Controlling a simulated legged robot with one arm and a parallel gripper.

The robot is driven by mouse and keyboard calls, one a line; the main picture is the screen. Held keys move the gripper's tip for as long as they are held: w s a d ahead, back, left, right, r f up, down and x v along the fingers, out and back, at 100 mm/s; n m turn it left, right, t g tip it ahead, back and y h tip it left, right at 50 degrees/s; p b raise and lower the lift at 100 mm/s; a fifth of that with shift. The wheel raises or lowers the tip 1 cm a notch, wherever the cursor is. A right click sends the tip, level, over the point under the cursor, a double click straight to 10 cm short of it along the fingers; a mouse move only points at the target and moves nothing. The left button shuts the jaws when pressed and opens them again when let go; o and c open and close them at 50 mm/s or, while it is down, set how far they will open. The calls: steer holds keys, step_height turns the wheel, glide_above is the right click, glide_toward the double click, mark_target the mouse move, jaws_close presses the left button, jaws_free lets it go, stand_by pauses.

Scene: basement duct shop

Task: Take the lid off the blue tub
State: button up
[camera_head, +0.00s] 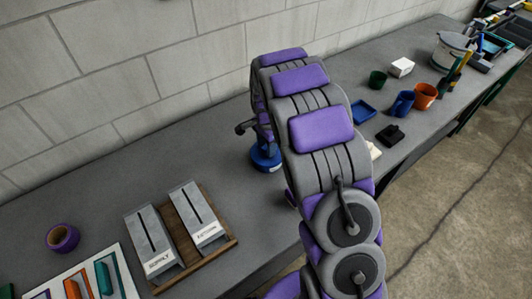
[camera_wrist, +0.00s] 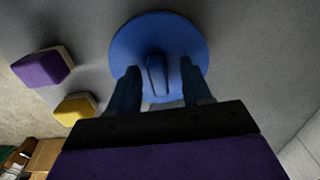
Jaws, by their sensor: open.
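The blue tub (camera_head: 266,158) stands on the grey bench, partly hidden behind my arm in the head view. In the wrist view its round blue lid (camera_wrist: 125,43) fills the upper middle, with a raised blue grip ridge (camera_wrist: 157,73) across its centre. The tub's body below the lid is hidden in the wrist view. My gripper (camera_wrist: 160,88) is open, with one dark finger on each side of the ridge and a gap visible on both sides. I cannot tell whether the fingertips touch the lid.
A purple block (camera_wrist: 42,68) and a yellow block (camera_wrist: 75,108) lie beside the lid. Two grey boxes (camera_head: 152,240) on a wooden board (camera_head: 228,243) and a purple ring (camera_head: 62,238) are at left. Cups, including an orange one (camera_head: 426,97), stand at right. A block wall (camera_head: 190,70) backs the bench.

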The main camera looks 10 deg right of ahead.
steer(key=shift+d+f, duration=0.2)
steer(key=shift+f, duration=0.05)
steer(key=shift+d+r, duration=0.1)
steer(key=shift+d, duration=0.1)
steer(key=shift+a, duration=0.25)
steer(key=c, duration=0.7)
jaws_close()
